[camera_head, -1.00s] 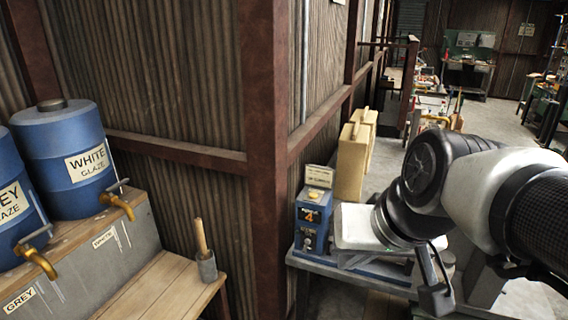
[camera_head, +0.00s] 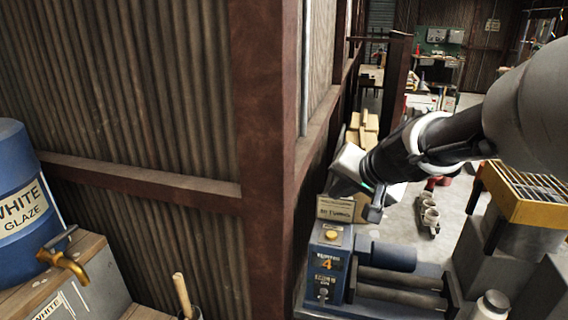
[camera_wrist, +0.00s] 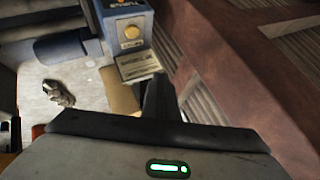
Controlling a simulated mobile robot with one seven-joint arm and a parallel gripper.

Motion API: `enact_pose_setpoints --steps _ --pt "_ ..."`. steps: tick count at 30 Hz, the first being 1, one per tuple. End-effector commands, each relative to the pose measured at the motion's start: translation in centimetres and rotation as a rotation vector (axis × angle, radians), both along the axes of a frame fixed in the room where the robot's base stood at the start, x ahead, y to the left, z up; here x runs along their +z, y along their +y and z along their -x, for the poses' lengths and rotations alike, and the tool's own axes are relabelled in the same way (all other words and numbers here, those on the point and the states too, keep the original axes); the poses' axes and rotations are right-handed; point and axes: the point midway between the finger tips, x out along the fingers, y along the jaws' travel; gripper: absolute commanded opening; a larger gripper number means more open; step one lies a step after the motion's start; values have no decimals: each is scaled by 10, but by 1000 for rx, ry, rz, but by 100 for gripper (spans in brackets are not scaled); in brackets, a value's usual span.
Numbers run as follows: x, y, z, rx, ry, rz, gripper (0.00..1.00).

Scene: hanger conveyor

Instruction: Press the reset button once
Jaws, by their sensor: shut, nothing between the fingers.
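A round yellow button (camera_head: 333,235) sits on top of a blue control box (camera_head: 328,262) that has an orange number 4 on its front. The button also shows near the top of the wrist view (camera_wrist: 131,32). My gripper (camera_wrist: 158,92) shows in the wrist view as dark fingers, shut and empty. They point toward the box but are apart from the button.
A small sign (camera_head: 335,209) stands right behind the button. A rusty post (camera_head: 262,130) and corrugated wall rise left of the box. A blue motor with rollers (camera_head: 392,256) lies right of it. A blue glaze barrel (camera_head: 20,195) stands at far left.

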Motion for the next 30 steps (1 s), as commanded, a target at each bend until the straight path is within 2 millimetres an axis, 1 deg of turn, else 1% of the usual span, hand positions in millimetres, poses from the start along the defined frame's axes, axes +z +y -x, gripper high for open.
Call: enact_pose_setpoints --steps 4,13,17,23,30 --pt "-2 -2 -4 -11 -2 -2 0" --pt "-2 -2 -4 -10 -3 -2 0" --pt "-6 -2 -4 -10 -2 -3 0" --pt "-23 -1 -4 -8 -2 -2 0" --pt "-58 -2 -3 -10 -1 -3 0"
